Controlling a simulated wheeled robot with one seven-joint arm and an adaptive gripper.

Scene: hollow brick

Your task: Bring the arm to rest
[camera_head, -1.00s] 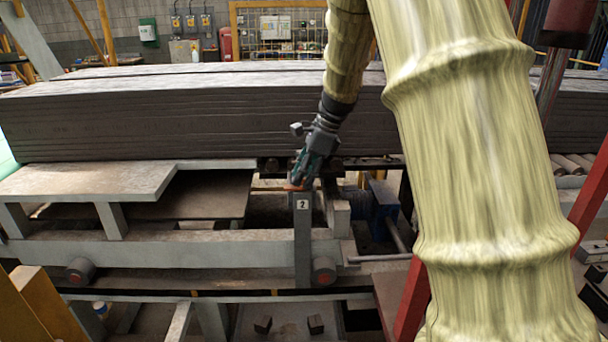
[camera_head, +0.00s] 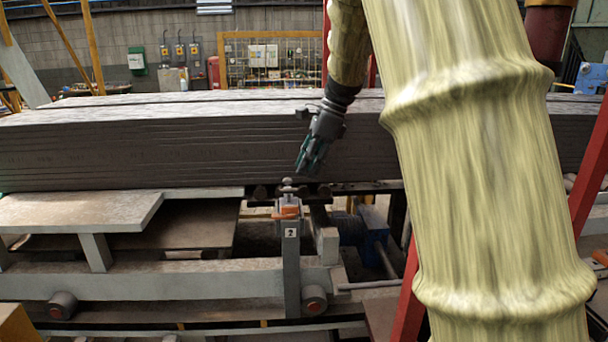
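My gripper (camera_head: 306,168) hangs from my sleeved arm in the middle of the view, pointing down and slightly left. It is in front of the long stack of grey boards. Its dark fingers are small in the picture, and I cannot tell how far apart they are. I see nothing held between them. Below it, apart from the fingertips, a grey post (camera_head: 290,262) marked "2" carries a small fitting (camera_head: 288,209) with an orange part and a pale knob on top.
The board stack (camera_head: 150,150) spans the width behind my gripper. A pale metal frame (camera_head: 170,280) with a raised plate (camera_head: 80,211) lies below left. A blue motor (camera_head: 372,235) is right of the post. Red beams (camera_head: 592,170) stand at right. Open air lies left of my gripper.

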